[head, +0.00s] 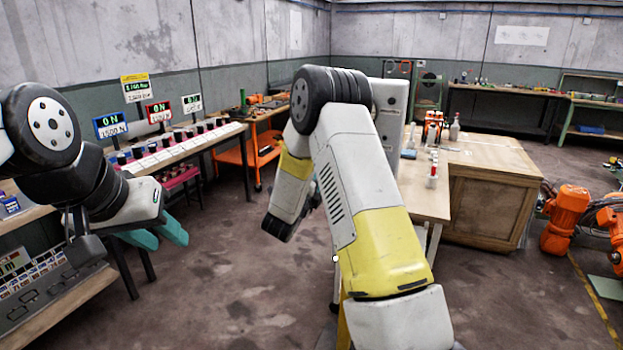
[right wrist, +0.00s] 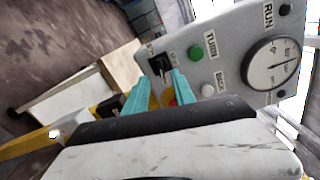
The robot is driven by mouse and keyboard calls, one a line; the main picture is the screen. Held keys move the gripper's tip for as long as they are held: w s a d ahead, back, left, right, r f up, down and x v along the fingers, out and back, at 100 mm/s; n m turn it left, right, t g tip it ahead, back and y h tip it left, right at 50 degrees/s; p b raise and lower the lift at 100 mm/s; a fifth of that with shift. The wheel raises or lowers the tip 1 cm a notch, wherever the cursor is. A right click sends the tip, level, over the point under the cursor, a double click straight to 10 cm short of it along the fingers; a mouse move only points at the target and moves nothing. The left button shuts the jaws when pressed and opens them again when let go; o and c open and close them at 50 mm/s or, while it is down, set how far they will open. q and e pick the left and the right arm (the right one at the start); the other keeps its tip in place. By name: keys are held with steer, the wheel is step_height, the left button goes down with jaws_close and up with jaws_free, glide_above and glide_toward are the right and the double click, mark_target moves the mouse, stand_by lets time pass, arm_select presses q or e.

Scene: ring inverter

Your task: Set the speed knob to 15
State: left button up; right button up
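In the right wrist view, a grey control panel (right wrist: 228,45) stands tilted in the picture. It carries a round white dial (right wrist: 272,64) with a dark pointer; its numbers are too small to read surely. A black knob or switch (right wrist: 158,65) is just beyond the fingertips of my right gripper (right wrist: 161,78). My left gripper (head: 160,237) is at the left, fingers apart and empty.
In the head view, a grey cabinet (head: 392,108) stands behind my right arm. A bench (head: 180,152) with lit displays is at the left. Orange machines (head: 566,215) stand at right.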

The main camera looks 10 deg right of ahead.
steer(key=shift+v, duration=1.6)
steer(key=a+r+n+y, duration=0.3)
steer(key=r+n+y, duration=0.4)
steer(key=r, duration=0.2)
steer(key=s+a+r+n+g+y, duration=0.2)
steer(key=s+a+r+n+y, duration=0.25)
steer(key=s+n, duration=0.3)
steer(key=s+d+n+g, duration=0.2)
steer(key=s+n, duration=0.4)
steer(key=s, duration=0.8)
steer(key=s+d+n+g, duration=0.2)
steer(key=s+n+g, duration=0.2)
steer(key=s, duration=1.1)
steer(key=n, duration=0.3)
steer(key=shift+s+d+f+g+y, duration=0.25)
steer(key=shift+f+g+y, duration=0.05)
steer(key=shift+g+y, duration=0.1)
steer(key=shift+c, duration=0.4)
